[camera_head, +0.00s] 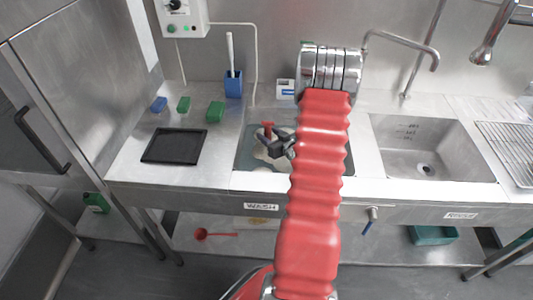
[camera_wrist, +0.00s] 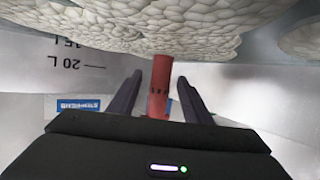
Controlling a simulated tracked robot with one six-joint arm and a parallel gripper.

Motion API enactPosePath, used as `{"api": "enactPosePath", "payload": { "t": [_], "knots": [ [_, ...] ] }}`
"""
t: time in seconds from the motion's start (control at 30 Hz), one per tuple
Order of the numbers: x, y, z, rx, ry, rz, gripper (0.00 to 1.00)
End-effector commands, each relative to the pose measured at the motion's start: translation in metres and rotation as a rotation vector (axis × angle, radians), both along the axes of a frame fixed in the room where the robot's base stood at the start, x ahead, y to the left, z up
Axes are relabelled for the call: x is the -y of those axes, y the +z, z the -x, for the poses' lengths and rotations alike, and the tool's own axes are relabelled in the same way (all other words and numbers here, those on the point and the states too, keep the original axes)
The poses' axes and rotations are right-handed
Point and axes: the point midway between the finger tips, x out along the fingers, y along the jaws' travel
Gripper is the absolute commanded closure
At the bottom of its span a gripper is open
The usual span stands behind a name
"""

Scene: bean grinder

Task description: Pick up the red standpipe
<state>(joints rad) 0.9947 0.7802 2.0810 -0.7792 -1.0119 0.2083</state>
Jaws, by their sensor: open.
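The red standpipe (camera_head: 268,127) stands up in the left sink basin, labelled WASH, with its top showing above pale foam (camera_head: 262,138). In the wrist view the red standpipe (camera_wrist: 158,92) is a red tube with dark marks, seen between my two dark fingers. My gripper (camera_head: 269,136) is at the standpipe in the head view. In the wrist view my gripper (camera_wrist: 160,78) is open, with a gap on each side of the tube. The standpipe's lower end is hidden. My red arm covers the right part of this basin.
Foam fills the top of the wrist view, close to the fingers. The basin walls (camera_head: 241,160) surround the gripper. A black tray (camera_head: 174,146), green and blue blocks and a blue brush holder (camera_head: 233,84) stand left. The right basin (camera_head: 427,150) is empty.

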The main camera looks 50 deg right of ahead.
Motion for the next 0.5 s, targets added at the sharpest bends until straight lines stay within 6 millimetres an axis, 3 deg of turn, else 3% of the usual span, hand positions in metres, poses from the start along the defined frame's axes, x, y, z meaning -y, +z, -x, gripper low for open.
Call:
{"api": "enactPosePath", "payload": {
  "t": [0.5],
  "knots": [
    [0.015,-0.019,-0.045,0.0,-0.001,0.0,0.55]
  ]
}}
